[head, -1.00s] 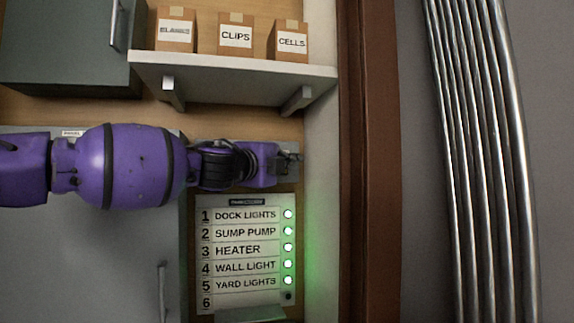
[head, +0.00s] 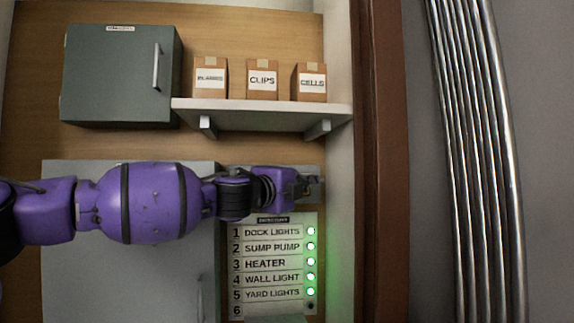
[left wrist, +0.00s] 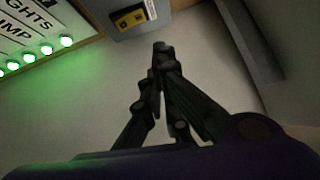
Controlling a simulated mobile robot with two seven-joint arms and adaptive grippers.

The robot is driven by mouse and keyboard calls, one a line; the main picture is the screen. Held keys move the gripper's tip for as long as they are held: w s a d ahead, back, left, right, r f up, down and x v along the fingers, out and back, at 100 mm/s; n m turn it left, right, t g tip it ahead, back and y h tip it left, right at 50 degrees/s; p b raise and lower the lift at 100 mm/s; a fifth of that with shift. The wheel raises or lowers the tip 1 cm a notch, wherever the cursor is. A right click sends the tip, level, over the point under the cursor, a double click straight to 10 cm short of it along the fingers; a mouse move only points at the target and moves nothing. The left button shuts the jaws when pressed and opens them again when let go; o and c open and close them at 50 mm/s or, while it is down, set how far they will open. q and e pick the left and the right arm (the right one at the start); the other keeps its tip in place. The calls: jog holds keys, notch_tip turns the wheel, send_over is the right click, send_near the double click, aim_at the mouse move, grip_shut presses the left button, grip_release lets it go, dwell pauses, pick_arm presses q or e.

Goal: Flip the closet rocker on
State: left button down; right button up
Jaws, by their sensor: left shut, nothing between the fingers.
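In the left wrist view a yellow-and-black rocker (left wrist: 130,18) sits on a grey box, with a small white label beside it. I take it to be the closet rocker; I cannot read its label. My left gripper (left wrist: 162,48) is shut and empty, its fingertips appearing just below the box in that view. In the head view my left gripper (head: 310,183) is in front of the grey box (head: 318,196), above the numbered light panel, and hides the rocker. Whether fingers and box touch I cannot tell. My right gripper is out of view.
The numbered panel (head: 262,254) shows several green lamps lit; the one at row 6 is dark. A shelf (head: 265,113) with three cardboard boxes is above my arm. A dark grey cabinet (head: 115,75) hangs at upper left. A brown post (head: 382,160) and metal pipes (head: 475,150) stand right.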

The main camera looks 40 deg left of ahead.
pick_arm(q)
jog(key=s+p, duration=0.3)
jog(key=s, duration=0.3)
jog(key=shift+r, duration=0.2)
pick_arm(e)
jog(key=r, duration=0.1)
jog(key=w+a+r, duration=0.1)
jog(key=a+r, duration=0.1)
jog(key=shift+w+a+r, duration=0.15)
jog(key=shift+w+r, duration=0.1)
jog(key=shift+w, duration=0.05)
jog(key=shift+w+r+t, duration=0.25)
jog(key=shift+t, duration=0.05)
